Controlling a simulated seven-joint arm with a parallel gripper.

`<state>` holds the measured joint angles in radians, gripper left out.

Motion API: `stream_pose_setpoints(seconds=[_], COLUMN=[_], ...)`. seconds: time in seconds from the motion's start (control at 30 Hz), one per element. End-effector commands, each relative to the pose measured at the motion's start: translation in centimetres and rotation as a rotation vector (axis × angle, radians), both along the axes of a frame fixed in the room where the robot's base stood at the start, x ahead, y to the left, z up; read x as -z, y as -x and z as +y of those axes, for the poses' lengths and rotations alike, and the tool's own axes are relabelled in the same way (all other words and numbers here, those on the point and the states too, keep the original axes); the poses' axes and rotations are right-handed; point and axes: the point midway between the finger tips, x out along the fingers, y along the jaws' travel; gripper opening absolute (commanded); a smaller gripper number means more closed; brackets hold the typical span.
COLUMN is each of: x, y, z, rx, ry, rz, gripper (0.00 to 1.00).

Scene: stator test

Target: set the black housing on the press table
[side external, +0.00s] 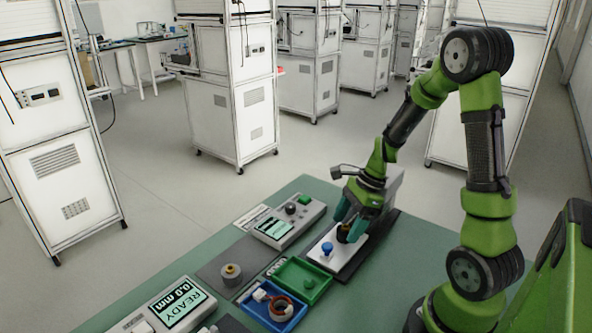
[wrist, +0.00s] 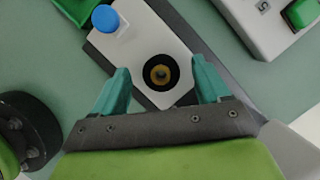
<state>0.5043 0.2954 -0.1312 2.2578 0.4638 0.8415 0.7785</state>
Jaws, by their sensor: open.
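The black housing (wrist: 160,73) is a round black ring with a yellowish centre, seen from above in the wrist view. It appears to stand on the white plate of the press table (wrist: 143,42), beside a blue knob (wrist: 105,19). My gripper (wrist: 161,67) is open, with one teal finger on each side of the housing and visible gaps to it. In the side view my gripper (side external: 350,228) is low over the press table (side external: 320,260), and its fingers partly hide the housing (side external: 343,237).
A blue tray (side external: 267,322) with a reddish ring and a green tray (side external: 287,290) lie left of the press. A grey pad (side external: 212,274) carries a small round part (side external: 232,272). A button box (side external: 285,225) and a READY display unit (side external: 165,306) stand nearby.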

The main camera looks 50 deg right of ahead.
Motion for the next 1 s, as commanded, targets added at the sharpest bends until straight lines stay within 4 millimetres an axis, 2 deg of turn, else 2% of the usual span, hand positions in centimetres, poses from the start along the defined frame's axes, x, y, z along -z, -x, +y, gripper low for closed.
stream_pose_setpoints(seconds=[0.4, 0.53, 0.73, 1.0], x=[-9.2, -11.7, -13.8, -14.3], y=[2.1, 2.7, 3.3, 3.4], z=[-3.2, -4.0, -4.7, -4.9], rx=[0.005, 0.003, 0.003, 0.002], ry=[0.005, 0.005, 0.002, 0.000], rz=[-0.005, -0.005, -0.001, 0.000], gripper=[0.76, 0.76, 0.76, 0.76])
